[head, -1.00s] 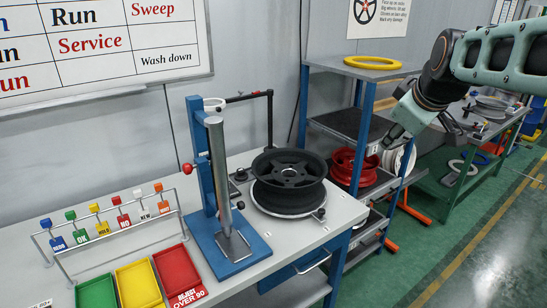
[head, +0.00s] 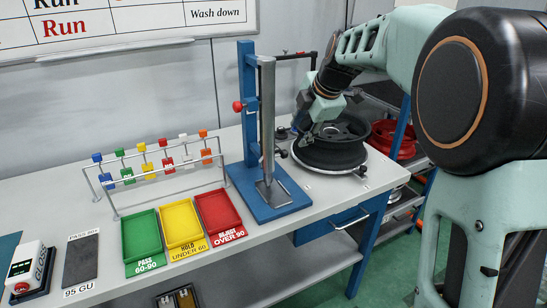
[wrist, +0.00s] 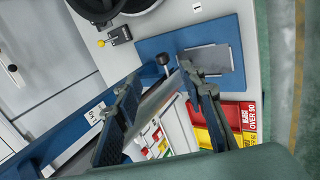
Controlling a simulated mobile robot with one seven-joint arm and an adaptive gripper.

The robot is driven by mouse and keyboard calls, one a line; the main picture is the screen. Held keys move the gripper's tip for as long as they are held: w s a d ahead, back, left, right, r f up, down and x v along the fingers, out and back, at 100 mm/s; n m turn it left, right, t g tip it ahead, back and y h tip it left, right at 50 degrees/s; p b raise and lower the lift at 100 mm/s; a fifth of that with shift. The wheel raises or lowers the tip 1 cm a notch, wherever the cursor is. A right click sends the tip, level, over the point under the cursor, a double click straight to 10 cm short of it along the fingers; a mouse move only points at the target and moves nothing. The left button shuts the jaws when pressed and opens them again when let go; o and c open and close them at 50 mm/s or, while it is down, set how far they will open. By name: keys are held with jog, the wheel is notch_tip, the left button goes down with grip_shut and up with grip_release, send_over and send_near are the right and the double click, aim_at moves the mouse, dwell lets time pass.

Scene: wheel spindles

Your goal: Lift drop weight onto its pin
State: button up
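The drop weight appears to be the long grey steel bar (head: 267,115) standing along a blue post (head: 247,90) on a blue base (head: 262,207). A red-knobbed pin (head: 238,106) sticks out of the post's left side. In the wrist view the grey bar (wrist: 160,96) runs between and beyond my fingers. My gripper (wrist: 158,78) is open and empty, its fingers apart. In the head view my gripper (head: 305,137) is right of the bar, in front of the black wheel (head: 335,150). The bar's lower end reaches the base near a grey plate (head: 273,192).
Green (head: 143,240), yellow (head: 183,226) and red (head: 218,212) trays lie left of the stand. A rack of coloured tags (head: 160,170) stands behind them. A white device (head: 28,270) and dark block (head: 81,262) sit at far left. A red wheel (head: 388,140) is on the right.

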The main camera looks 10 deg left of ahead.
aim_at(280, 154)
jog(key=shift+n+y, duration=0.3)
jog(key=shift+n, duration=0.2)
jog(key=x, duration=0.4)
jog(key=s+a+x, duration=0.1)
jog(key=x, duration=0.3)
jog(key=p+x, duration=0.1)
jog(key=x, duration=0.3)
jog(key=shift+s+a+f, duration=0.2)
jog(key=shift+a+f, duration=0.05)
jog(key=shift+a, duration=0.2)
jog(key=shift+c, duration=0.4)
grip_shut()
